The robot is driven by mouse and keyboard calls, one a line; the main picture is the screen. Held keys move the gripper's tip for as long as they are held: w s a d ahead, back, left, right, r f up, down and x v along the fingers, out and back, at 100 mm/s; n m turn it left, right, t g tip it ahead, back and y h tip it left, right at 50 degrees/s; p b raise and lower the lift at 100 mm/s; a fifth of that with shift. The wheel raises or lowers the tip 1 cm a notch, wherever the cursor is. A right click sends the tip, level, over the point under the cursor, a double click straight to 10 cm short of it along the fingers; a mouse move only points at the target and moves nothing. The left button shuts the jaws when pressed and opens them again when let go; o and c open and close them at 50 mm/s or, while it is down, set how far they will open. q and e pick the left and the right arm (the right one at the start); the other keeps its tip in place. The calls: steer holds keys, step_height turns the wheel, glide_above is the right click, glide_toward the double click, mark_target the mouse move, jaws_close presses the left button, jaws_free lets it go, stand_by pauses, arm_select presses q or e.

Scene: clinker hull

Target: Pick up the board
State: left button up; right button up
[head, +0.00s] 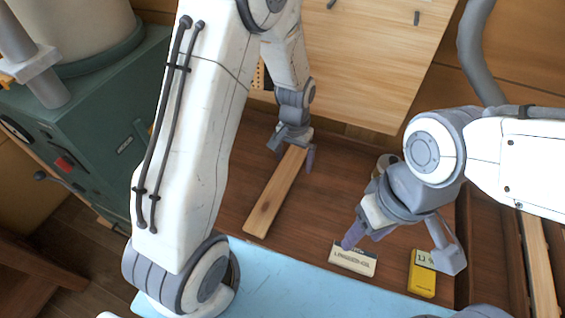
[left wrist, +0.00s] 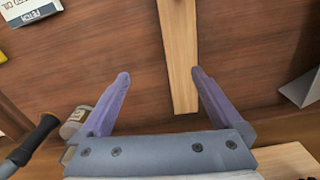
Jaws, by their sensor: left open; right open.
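The board (head: 273,196) is a long, narrow, pale wooden plank lying on the dark brown bench top. Its far end is under my left gripper (head: 294,157). In the left wrist view the board (left wrist: 180,55) runs away from between the fingers, nearer the right finger. My left gripper (left wrist: 160,95) is open, with a finger on either side of the board's end and not closed on it. My right gripper (head: 402,247) is open and empty above the bench, to the right of the board, near a white labelled box and a yellow box.
The white labelled box (head: 353,259) and the yellow box (head: 422,275) lie at the near right of the bench. A light blue mat (head: 290,285) covers the front edge. A pale wooden panel (head: 370,60) stands at the back. A green machine (head: 95,130) is at left.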

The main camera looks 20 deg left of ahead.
arm_select(q)
steer(key=n+p, duration=0.1)
steer(key=p, duration=0.1)
glide_above(281, 181)
step_height(281, 181, down, 3)
steer(key=f, duration=0.3)
steer(key=shift+w+a+f, duration=0.1)
steer(key=shift+w+f, duration=0.1)
steer(key=shift+w, duration=0.05)
steer(key=shift+f+p, duration=0.4)
steer(key=shift+f, duration=0.2)
steer(key=shift+s+f+p, duration=0.2)
steer(key=shift+f+p, duration=0.3)
steer(key=f+p, duration=0.1)
steer(key=f, duration=0.2)
steer(key=shift+s+p, duration=0.2)
steer(key=shift+p, duration=0.15)
steer(key=shift+f, duration=0.7)
steer(key=c, duration=1.3)
steer(key=shift+c, duration=0.3)
arm_select(e)
step_height(281, 181, up, 7)
arm_select(q)
steer(key=shift+w+r, duration=0.1)
steer(key=shift+r, duration=0.05)
arm_select(e)
steer(key=shift+d, duration=0.1)
